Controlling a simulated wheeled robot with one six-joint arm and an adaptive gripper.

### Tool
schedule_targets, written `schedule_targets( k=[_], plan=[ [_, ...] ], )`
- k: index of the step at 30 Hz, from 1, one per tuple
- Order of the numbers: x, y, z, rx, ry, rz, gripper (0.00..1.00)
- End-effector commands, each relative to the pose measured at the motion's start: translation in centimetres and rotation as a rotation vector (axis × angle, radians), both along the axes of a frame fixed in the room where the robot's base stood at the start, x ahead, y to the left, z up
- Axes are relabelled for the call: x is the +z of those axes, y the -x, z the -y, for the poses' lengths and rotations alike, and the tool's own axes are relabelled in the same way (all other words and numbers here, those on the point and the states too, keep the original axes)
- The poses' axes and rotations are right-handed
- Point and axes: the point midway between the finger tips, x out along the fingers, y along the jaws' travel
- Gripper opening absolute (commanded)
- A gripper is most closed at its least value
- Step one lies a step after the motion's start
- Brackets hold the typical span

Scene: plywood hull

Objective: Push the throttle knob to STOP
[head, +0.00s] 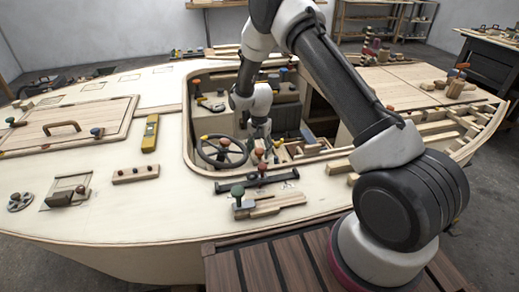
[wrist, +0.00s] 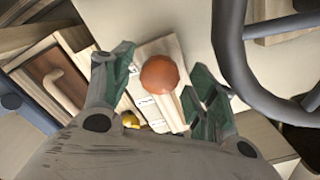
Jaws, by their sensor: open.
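A round orange-red knob (wrist: 160,75), which looks like the throttle knob, stands on a pale wooden slotted block (wrist: 165,48) in the wrist view. Small white labels lie beside it, too small to read. My gripper (wrist: 158,66) is open, with one green-padded finger on each side of the knob. Gaps show between the knob and both fingers. In the head view my gripper (head: 262,138) points down into the cockpit opening, right of the steering wheel (head: 222,151). Small knobs cluster just below it there, and I cannot tell for certain which one is the throttle.
The steering wheel rim (wrist: 235,50) runs close to the right finger in the wrist view. A small yellow knob (wrist: 130,120) is near the left finger. On the deck in front are a dark bar (head: 256,182) and a green-knobbed lever (head: 238,191). The cockpit edge surrounds my gripper.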

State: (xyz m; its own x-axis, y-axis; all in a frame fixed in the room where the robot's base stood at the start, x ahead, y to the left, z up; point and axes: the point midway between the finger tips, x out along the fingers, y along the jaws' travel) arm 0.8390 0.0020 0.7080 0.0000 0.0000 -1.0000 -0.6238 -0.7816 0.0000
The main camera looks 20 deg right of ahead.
Motion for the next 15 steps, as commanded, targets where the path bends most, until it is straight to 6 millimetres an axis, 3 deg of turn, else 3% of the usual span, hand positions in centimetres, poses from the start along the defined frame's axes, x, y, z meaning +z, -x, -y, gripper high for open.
schedule_targets(
  k=[3, 12, 15],
  plan=[
    [0.03, 0.00, 0.00, 0.000, 0.000, 0.000, 0.56],
    [0.04, 0.00, 0.00, 0.000, 0.000, 0.000, 0.02],
    [0.04, -0.04, 0.00, 0.000, 0.000, 0.000, 0.00]
  ],
)
